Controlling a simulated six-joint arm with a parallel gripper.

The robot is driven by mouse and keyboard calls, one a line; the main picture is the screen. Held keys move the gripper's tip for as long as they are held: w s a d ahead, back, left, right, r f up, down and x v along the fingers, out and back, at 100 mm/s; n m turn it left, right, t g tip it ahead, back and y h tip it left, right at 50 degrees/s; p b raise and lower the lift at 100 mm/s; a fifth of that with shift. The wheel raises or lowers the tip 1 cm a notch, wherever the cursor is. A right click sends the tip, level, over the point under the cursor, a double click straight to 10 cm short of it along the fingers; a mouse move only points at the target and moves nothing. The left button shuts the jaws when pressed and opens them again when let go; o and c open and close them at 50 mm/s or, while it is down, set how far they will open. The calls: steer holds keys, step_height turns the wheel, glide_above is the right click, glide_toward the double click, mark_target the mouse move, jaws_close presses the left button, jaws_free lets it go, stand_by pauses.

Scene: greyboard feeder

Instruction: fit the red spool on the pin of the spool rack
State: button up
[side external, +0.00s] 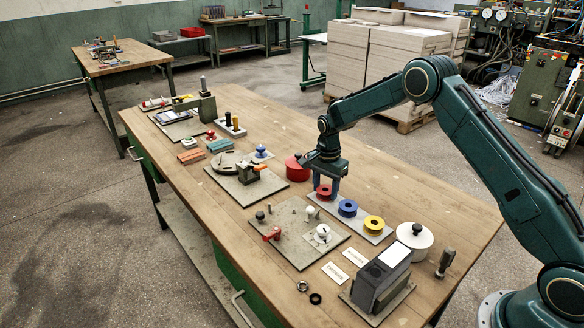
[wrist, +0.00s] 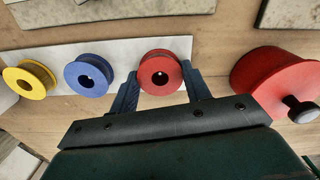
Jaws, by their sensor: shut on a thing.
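The red spool (side external: 324,192) stands at the far end of a pale grey strip (side external: 362,232), and appears to rest on it. It also shows in the wrist view (wrist: 160,73), its bore facing the camera. My gripper (side external: 326,186) points down over it, one finger on either side, shut on the spool; the fingers also show in the wrist view (wrist: 160,88). A blue spool (side external: 347,208) and a yellow spool (side external: 374,223) stand in line on the same strip. I cannot tell for sure which fixture is the spool rack or where its pin is.
A red lidded pot (side external: 295,169) stands close beside my gripper. A grey board with knobs (side external: 296,250), a dark plate with a vice (side external: 246,183), a white pot (side external: 414,238) and a dark grey box (side external: 381,278) surround the strip. A tall post fixture (side external: 206,103) stands at the far end.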

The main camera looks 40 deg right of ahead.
steer(key=o, duration=1)
steer(key=shift+r, duration=6.95)
